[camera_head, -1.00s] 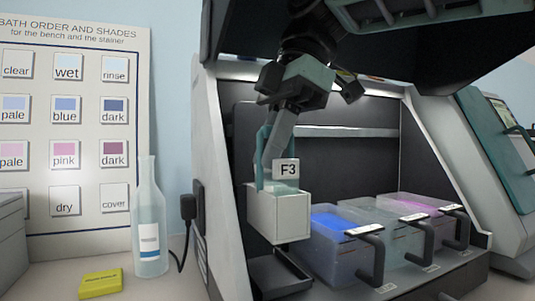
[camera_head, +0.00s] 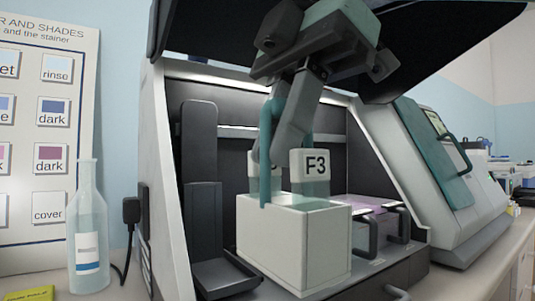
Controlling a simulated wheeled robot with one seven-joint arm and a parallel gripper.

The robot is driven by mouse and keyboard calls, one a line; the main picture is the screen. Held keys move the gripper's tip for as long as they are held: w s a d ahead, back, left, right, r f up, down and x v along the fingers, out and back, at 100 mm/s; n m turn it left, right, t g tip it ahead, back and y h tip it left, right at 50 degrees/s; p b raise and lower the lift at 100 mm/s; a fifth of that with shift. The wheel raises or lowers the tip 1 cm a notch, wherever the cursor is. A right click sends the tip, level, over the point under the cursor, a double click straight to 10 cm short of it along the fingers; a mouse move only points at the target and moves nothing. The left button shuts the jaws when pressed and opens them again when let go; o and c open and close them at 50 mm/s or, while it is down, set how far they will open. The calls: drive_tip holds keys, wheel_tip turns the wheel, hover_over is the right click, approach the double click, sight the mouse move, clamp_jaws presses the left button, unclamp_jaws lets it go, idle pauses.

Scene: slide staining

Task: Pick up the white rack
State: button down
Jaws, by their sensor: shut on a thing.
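The white rack (camera_head: 290,240) is a pale box with a tall tab marked F3. My gripper (camera_head: 280,178) comes down from above and is shut on the rack's upper part; the exact contact is partly hidden by the fingers and tab. The rack appears upright and held up, though its underside clearance is hard to judge.
A dark empty holder (camera_head: 222,274) stands left. The raised hood (camera_head: 420,50) overhangs my arm. A glass bottle (camera_head: 88,235) and yellow block (camera_head: 28,294) are at left.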

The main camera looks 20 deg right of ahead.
drive_tip(key=shift+s+d+f+b, duration=0.2)
drive_tip(key=shift+s+b, duration=0.35)
drive_tip(key=shift+b, duration=0.65)
drive_tip(key=shift+s+d+f+b, duration=0.15)
drive_tip(key=shift+s+b, duration=0.35)
drive_tip(key=shift+b, duration=0.65)
drive_tip(key=shift+s+d+r+b, duration=0.1)
drive_tip(key=shift+s+r+b, duration=0.05)
drive_tip(key=shift+s+b, duration=0.5)
drive_tip(key=shift+s+d+r+b, duration=0.15)
drive_tip(key=shift+s+b, duration=0.3)
drive_tip(key=shift+s, duration=0.3)
drive_tip(key=shift+a, duration=0.1)
